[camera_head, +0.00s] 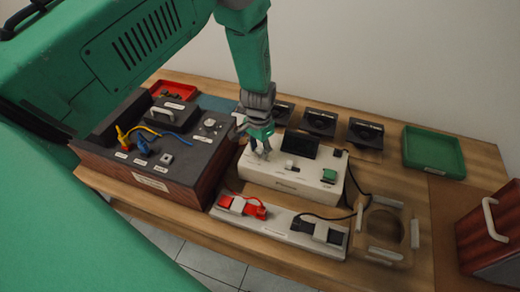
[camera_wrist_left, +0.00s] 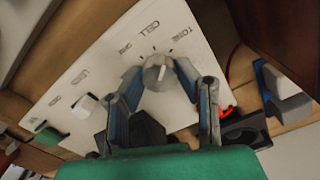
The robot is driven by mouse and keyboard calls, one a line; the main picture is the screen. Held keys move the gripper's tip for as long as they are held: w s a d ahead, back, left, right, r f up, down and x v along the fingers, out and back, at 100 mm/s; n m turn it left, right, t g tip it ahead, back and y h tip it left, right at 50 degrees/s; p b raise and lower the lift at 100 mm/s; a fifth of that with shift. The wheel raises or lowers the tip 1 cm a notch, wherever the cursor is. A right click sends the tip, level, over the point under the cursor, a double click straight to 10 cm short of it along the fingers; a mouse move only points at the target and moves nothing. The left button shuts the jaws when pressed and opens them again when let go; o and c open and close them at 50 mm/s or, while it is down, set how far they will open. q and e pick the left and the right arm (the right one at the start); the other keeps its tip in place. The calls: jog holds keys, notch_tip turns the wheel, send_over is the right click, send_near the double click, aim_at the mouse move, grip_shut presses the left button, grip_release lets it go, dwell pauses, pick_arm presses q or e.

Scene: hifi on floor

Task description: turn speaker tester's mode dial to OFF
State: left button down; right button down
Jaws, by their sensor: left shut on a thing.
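The white speaker tester (camera_head: 285,185) stands on the wooden table, with a dark screen and a green button on its top. My left gripper (camera_head: 262,154) reaches down onto the left part of its top panel. In the left wrist view, the left gripper (camera_wrist_left: 160,82) has its two fingers on either side of a round grey dial (camera_wrist_left: 157,71) and is shut on it. The dial has a pale pointer line and small marks with printed words around it, including TONE and CELL. Its pointer direction against OFF cannot be read. My right gripper is in neither view.
A dark hifi box (camera_head: 160,145) with yellow and blue plugs stands left of the tester. A white tray (camera_head: 285,229) with red and black clips lies in front. Several black speakers and a green tray (camera_head: 433,150) are behind and right. A wooden cabinet (camera_head: 492,235) stands far right.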

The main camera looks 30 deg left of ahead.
pick_arm(q)
jog(key=n, duration=0.5)
jog(key=shift+n, duration=0.3)
jog(key=n, duration=0.6)
jog(key=shift+b, duration=0.35)
jog(key=n, duration=0.6)
jog(key=shift+n, duration=0.3)
jog(key=n, duration=0.5)
jog(key=shift+n, duration=0.4)
jog(key=c, duration=1.4)
grip_release()
jog(key=shift+c, duration=0.2)
jog(key=shift+o, duration=1.2)
jog(key=shift+w, duration=0.1)
